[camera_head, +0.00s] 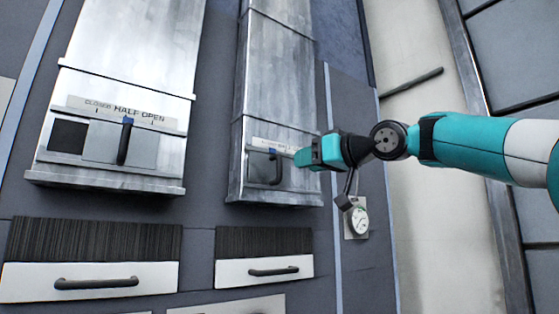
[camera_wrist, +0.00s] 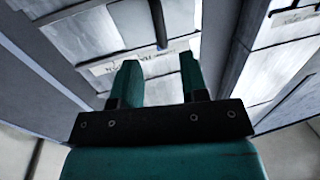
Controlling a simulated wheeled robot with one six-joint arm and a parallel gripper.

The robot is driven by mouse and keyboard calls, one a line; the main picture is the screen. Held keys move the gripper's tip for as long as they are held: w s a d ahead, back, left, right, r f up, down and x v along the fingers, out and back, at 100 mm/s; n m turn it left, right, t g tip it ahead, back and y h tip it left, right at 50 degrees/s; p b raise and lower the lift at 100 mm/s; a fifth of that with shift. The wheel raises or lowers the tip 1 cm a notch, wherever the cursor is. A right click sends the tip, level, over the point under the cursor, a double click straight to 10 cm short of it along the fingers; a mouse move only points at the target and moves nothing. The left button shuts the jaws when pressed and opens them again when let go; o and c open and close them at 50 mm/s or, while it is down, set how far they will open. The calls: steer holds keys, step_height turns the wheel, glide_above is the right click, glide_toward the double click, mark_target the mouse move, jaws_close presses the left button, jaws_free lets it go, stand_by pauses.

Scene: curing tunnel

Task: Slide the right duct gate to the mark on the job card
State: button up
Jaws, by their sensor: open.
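The right duct gate is a metal plate with a dark upright handle (camera_head: 277,168) low on the right duct (camera_head: 277,85). In the wrist view, my gripper (camera_wrist: 158,68) is open and empty. Its two teal fingers point toward the scale strip (camera_wrist: 105,67), with the handle (camera_wrist: 158,22) beyond the fingertips, apart from them as far as I can tell. I cannot identify a job card in either view.
The left duct has its own gate with a dark handle (camera_head: 123,147) and a blue pointer near "HALF OPEN". Drawers with dark handles (camera_head: 97,283) sit below.

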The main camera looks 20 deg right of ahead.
mark_target(280, 169)
steer(key=p+x, duration=0.4)
steer(key=x, duration=0.4)
steer(key=shift+a+r, duration=0.1)
steer(key=shift+w+a, duration=0.25)
steer(key=shift+w, duration=0.35)
jaws_close()
steer(key=shift+d, duration=0.1)
